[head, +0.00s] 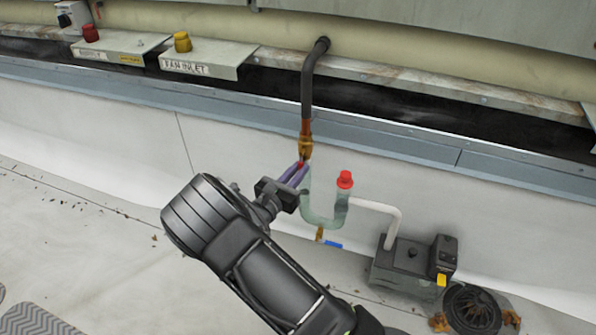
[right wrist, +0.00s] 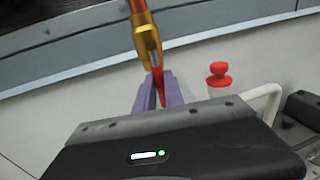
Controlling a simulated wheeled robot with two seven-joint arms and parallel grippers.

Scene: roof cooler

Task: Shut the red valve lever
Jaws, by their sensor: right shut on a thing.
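The red valve lever (right wrist: 159,86) hangs below a brass valve (right wrist: 146,36) in the right wrist view. In the head view a small red part of the lever (head: 300,164) shows just under the brass valve (head: 305,145) on the dark vertical pipe. My right gripper (head: 298,172) has its purple fingers on either side of the lever and is shut on it; the fingers (right wrist: 158,92) also show in the right wrist view. The lever points downward, roughly in line with the pipe. My left gripper is not in view.
A clear U-shaped trap (head: 322,222) with a red cap (head: 345,179) stands close right of my gripper. A blue-handled valve (head: 332,244) sits below it. A white hose (head: 380,208) leads to a dark pump box (head: 405,262). A drain (head: 472,308) lies at lower right.

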